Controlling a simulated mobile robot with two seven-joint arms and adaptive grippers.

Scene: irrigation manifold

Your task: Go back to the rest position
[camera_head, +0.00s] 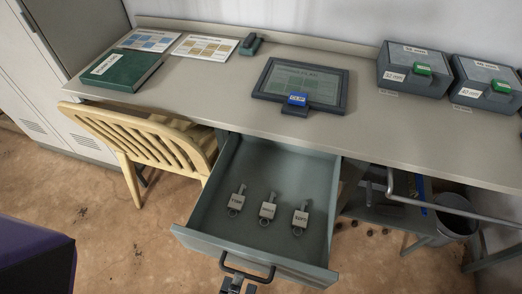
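My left gripper (232,284) shows at the bottom edge, right at the black handle (248,271) of the open drawer. Only a small part of it is in the picture, and I cannot tell whether its fingers are open or shut on the handle. My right gripper is not in view. The grey drawer (203,243) is pulled out from under the desk. Three tagged keys lie in it: a left one (237,201), a middle one (268,209) and a right one (300,219).
The desk (215,85) holds a green binder (123,70), printed sheets, a tablet (300,84) with a blue-labelled piece, and grey boxes (414,70) with green tags. A wooden chair (145,140) stands left of the drawer. A grey rail (445,208) and bin (456,217) are at right.

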